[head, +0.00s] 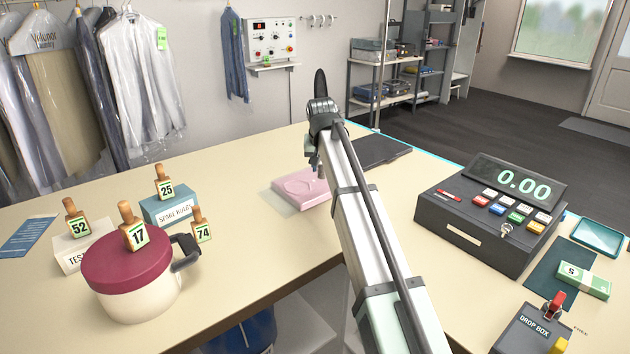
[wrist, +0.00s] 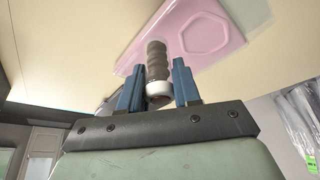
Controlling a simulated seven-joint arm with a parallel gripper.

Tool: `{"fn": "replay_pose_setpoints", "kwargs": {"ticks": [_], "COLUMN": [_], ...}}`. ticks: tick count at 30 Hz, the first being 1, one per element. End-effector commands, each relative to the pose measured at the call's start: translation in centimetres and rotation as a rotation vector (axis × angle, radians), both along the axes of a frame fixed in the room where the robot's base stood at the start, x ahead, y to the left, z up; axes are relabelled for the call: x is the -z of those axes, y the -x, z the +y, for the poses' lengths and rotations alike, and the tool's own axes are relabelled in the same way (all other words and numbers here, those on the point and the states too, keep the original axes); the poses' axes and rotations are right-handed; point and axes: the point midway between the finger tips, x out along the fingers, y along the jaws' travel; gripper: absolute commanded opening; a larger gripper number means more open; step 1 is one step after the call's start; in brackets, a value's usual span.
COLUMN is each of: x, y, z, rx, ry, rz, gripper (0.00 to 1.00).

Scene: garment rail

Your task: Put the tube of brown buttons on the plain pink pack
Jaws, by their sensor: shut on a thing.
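The tube of brown buttons (wrist: 156,62), with a white end, is between the blue fingers of my gripper (wrist: 158,72) in the wrist view. The gripper is shut on it. The pink pack (wrist: 212,38) lies flat beyond the tube, with a raised hexagon outline on its face. The tube's far end overlaps the pack in that view; I cannot tell whether they touch. In the head view the pink pack (head: 294,191) lies mid-counter, partly behind my arm.
A cash register (head: 465,235) stands right of my arm, with a dark flat pad (head: 380,150) behind. A maroon-lidded pot (head: 130,285) and several numbered tags stand at left, near a blue box (head: 168,206). Bare counter (head: 240,230) lies between pot and pack.

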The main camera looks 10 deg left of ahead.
Motion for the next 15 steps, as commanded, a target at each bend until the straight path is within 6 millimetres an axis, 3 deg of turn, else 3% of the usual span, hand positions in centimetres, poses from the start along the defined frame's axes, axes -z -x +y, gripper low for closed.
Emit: {"fn": "replay_pose_setpoints", "kwargs": {"ticks": [1, 6, 10, 15], "x": [-0.6, -1.7, -2.5, -3.0], "y": [-2.9, -8.0, -10.5, -11.9], "z": [0.7, 2.1, 2.9, 3.3], "rx": [0.007, 0.022, 0.032, 0.048], "ry": [0.0, -0.001, 0.0, 0.0], "rz": [0.0, -0.001, -0.001, -0.001], "gripper": [0.03, 0.03, 0.03, 0.03]}}
